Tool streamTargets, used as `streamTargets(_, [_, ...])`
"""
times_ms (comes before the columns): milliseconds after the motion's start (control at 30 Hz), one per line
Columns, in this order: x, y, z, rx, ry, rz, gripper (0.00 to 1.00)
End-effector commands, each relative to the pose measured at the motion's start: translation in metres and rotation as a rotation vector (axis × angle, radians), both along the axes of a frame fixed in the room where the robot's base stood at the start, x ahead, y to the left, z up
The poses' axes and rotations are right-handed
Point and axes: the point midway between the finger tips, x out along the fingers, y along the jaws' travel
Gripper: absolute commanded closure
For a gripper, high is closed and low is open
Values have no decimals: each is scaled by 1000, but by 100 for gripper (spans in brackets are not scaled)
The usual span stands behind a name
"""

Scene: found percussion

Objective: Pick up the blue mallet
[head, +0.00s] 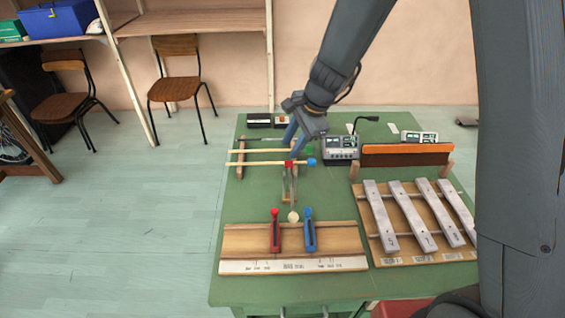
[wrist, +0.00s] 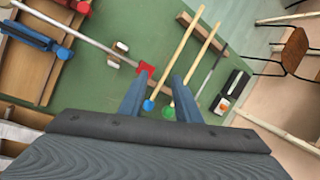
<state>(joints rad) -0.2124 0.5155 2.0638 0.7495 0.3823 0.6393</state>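The blue mallet has a round blue head (head: 311,162) and a pale wooden stick (head: 255,163) lying leftward over the green table (head: 240,200). In the wrist view its blue head (wrist: 149,105) shows between my fingers, lower left. The parallel green mallet (head: 308,149) lies just behind it; its head (wrist: 168,113) also shows between the fingers in the wrist view. My gripper (head: 294,142) is open above the mallets, fingers pointing down; nothing seems held. The fingers also show in the wrist view (wrist: 160,77). I cannot tell the exact height over the stick.
A wooden board with a red clapper (head: 275,232) and a blue clapper (head: 309,232) lies in front. Metal bars (head: 380,215) and a grey device (head: 341,148) are to the right. A dark rod (head: 263,138) lies behind the mallets.

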Motion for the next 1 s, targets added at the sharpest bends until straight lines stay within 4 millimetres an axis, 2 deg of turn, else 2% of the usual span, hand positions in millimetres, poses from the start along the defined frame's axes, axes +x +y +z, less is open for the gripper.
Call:
streamTargets(33, [10, 19, -11, 38, 28, -68, 70])
streamTargets(100, [23, 39, -21, 87, 60, -162, 70])
streamTargets(200, [34, 59, -31, 137, 95, -255, 70])
streamTargets(300, [40, 70, -37, 163, 114, -305, 70])
streamTargets(667, [45, 85, -65, 170, 121, -323, 70])
streamTargets(1000, [47, 98, -103, 170, 120, -321, 70])
